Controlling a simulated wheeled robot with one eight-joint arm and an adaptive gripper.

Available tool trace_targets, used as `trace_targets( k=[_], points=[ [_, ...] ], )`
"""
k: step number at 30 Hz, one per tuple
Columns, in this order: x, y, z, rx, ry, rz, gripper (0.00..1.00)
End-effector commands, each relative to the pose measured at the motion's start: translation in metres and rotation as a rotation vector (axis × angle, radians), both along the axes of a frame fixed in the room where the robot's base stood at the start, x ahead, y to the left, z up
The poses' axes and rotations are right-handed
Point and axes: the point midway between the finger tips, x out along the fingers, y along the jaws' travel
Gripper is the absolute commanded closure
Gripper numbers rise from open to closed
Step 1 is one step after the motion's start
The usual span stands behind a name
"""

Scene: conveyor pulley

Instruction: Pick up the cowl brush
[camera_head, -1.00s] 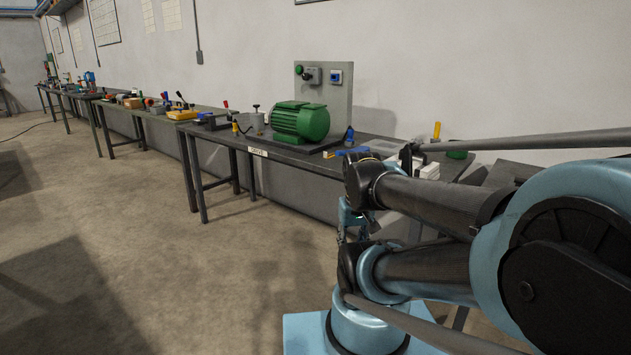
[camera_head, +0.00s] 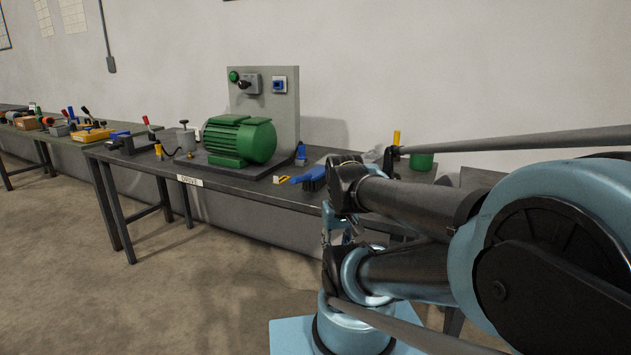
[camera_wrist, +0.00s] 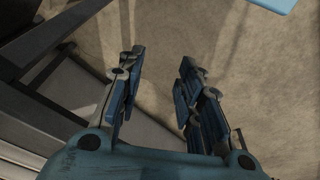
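A blue-handled brush with dark bristles (camera_head: 312,177), which looks like the cowl brush, lies on the dark workbench (camera_head: 222,186) near its front edge. It is to the right of the green motor and just left of my arm in the head view. My gripper (camera_wrist: 162,62) is open and empty in the wrist view, with its fingers apart above bare floor. The gripper is low, in front of the bench, and away from the brush. The brush does not show in the wrist view. My arm hides part of the bench's right side.
The green motor (camera_head: 238,140) stands on the bench before a grey panel (camera_head: 263,103). A green container (camera_head: 421,161) is at the back right. Open floor (camera_head: 190,300) lies in front.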

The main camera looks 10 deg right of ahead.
Motion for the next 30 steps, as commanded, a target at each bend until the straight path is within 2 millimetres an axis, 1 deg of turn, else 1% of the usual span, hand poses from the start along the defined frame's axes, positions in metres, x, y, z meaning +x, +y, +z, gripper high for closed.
trace_targets(
  k=[1, 2, 3, 5, 6, 8, 11, 14, 15, 20, 21, 26, 30],
  points=[
    [0.000, 0.000, 0.000, 0.000, 0.000, 0.000, 0.58],
    [-0.002, 0.000, 0.002, 0.000, -0.003, -0.001, 0.51],
    [-0.007, 0.000, 0.006, 0.001, -0.010, -0.003, 0.42],
    [-0.005, 0.000, 0.012, 0.002, -0.009, -0.010, 0.28],
    [-0.001, 0.000, 0.017, 0.003, -0.007, -0.018, 0.27],
    [0.008, 0.000, 0.028, 0.006, -0.001, -0.034, 0.27],
    [0.026, -0.002, 0.053, 0.013, 0.011, -0.079, 0.27],
    [0.050, -0.003, 0.082, 0.021, 0.027, -0.127, 0.27],
    [0.060, -0.003, 0.092, 0.025, 0.032, -0.148, 0.27],
    [0.101, -0.003, 0.132, 0.035, 0.056, -0.229, 0.27],
    [0.112, -0.003, 0.141, 0.037, 0.062, -0.247, 0.27],
    [0.156, -0.003, 0.175, 0.046, 0.086, -0.328, 0.27],
    [0.197, -0.003, 0.200, 0.052, 0.107, -0.397, 0.27]
  ],
)
